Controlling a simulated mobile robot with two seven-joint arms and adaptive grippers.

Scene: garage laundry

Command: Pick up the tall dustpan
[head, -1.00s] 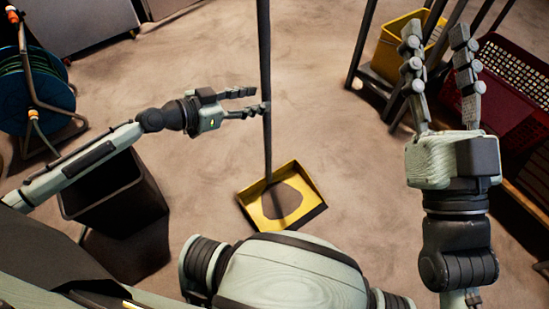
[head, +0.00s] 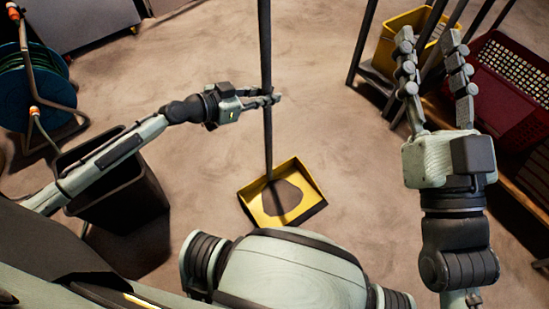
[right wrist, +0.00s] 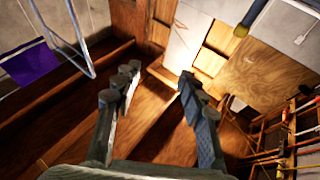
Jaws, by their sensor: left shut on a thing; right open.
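The tall dustpan has a yellow pan (head: 282,194) with a dark patch inside and a long dark handle (head: 265,50) rising from it. The pan appears to rest on the floor in front of my base, with the handle upright. My left gripper (head: 270,98) is shut around the handle, well above the pan. My right gripper (head: 436,72) is open and empty at the right, apart from the dustpan. In the right wrist view, the open fingers (right wrist: 157,92) hold nothing. The dustpan does not show in the right wrist view.
A dark bin (head: 125,200) stands under my left arm. A hose reel (head: 40,85) is at the far left. A yellow bucket (head: 405,40) and a red crate (head: 510,90) are on a shelf at the right. The floor around the pan is clear.

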